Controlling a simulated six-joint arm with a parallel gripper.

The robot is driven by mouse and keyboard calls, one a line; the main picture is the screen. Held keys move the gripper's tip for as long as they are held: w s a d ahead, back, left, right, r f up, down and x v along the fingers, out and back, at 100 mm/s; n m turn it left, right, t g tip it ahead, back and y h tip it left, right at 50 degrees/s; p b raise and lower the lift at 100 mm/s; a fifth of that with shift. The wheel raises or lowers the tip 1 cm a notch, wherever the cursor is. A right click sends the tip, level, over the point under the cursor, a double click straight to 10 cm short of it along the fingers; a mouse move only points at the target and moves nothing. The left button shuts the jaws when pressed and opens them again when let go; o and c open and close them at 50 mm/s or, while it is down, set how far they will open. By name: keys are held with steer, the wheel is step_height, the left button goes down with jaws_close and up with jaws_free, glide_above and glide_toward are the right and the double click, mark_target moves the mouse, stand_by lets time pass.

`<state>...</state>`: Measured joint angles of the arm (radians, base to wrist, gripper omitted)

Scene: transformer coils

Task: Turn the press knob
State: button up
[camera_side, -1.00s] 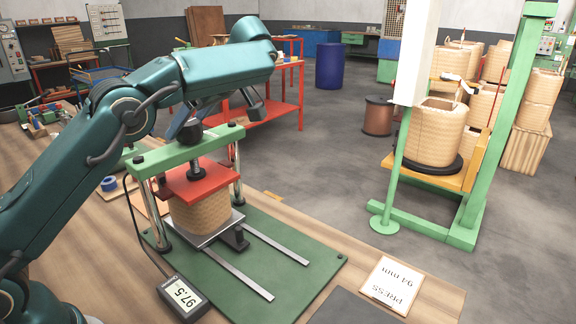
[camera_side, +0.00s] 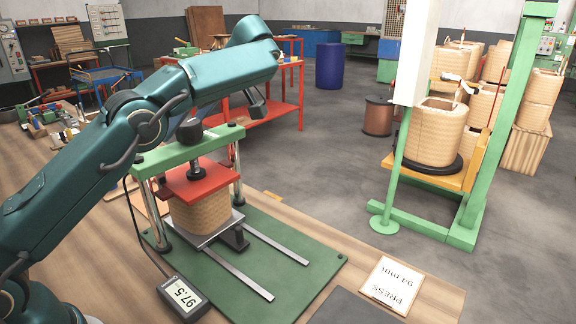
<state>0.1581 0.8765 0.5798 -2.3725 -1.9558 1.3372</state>
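The press stands on a green base plate (camera_side: 300,262), with a green crossbeam (camera_side: 160,158) on steel posts. Its dark knob (camera_side: 190,130) sits on top of the crossbeam, just below my forearm. A red plate (camera_side: 203,184) under the beam rests on a tan coil block (camera_side: 203,212). A small readout (camera_side: 182,297) in front shows 97.5. A card (camera_side: 392,284) on the bench reads "PRESS 94 mm" upside down. My gripper is mostly hidden behind my forearm; a dark part (camera_side: 257,106) shows below it, right of the knob and apart from it. Its fingers cannot be made out.
Two steel rails (camera_side: 245,262) run along the base plate. A dark flat pad (camera_side: 348,308) lies beside the card. A blue tape roll is now hidden by my arm. A green stand with a large coil (camera_side: 436,132) is on the floor to the right.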

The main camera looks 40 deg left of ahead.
mark_target(189, 122)
steer(key=shift+m+t, duration=0.7)
steer(key=shift+m, duration=0.3)
steer(key=shift+m+t, duration=1.3)
steer(key=shift+m, duration=0.3)
steer(key=m+t, duration=0.2)
steer(key=m+t+h, duration=0.1)
steer(key=m+t, duration=0.1)
steer(key=m, duration=0.1)
steer(key=shift+m+h, duration=0.3)
steer(key=v, duration=0.5)
steer(key=shift+w+d, duration=0.1)
step_height(189, 122, up, 5)
steer(key=w+a+r+m+t+h, duration=0.1)
steer(key=w+a+m+t+h, duration=0.1)
steer(key=w+a+m+t, duration=0.5)
steer(key=shift+w+a+r+t, duration=0.4)
steer(key=shift+w+a, duration=0.25)
steer(key=shift+w, duration=1.05)
